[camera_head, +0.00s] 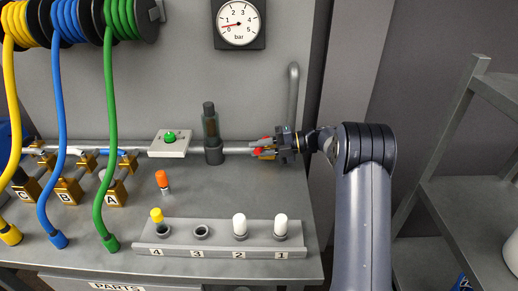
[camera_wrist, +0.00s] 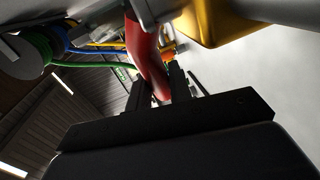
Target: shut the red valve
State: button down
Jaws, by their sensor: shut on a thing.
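The red valve is on the grey pipe along the back of the bench. Its red handle (camera_head: 258,152) shows in small patches beside a brass body. My gripper (camera_head: 279,146) reaches it from the right and partly hides it. In the wrist view the red handle (camera_wrist: 146,55) runs down between the two dark fingers of my gripper (camera_wrist: 160,88), which are shut on it. The brass valve body (camera_wrist: 214,20) is at the upper right there. I cannot tell clearly how the handle lies relative to the pipe.
A pressure gauge (camera_head: 239,23) hangs above, its needle near the low end. A dark cylinder (camera_head: 211,133) and a green-button box (camera_head: 170,143) stand left of the valve. A numbered rack (camera_head: 220,236) lies in front. Shelving (camera_head: 470,150) stands at right.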

jog(key=c, duration=1.3)
grip_release()
jog(key=d+r+b, duration=0.1)
jog(key=d+r, duration=0.1)
jog(key=d, duration=0.8)
jog(key=shift+s+d, duration=0.2)
jog(key=shift+d, duration=0.15)
jog(key=shift+c, duration=0.4)
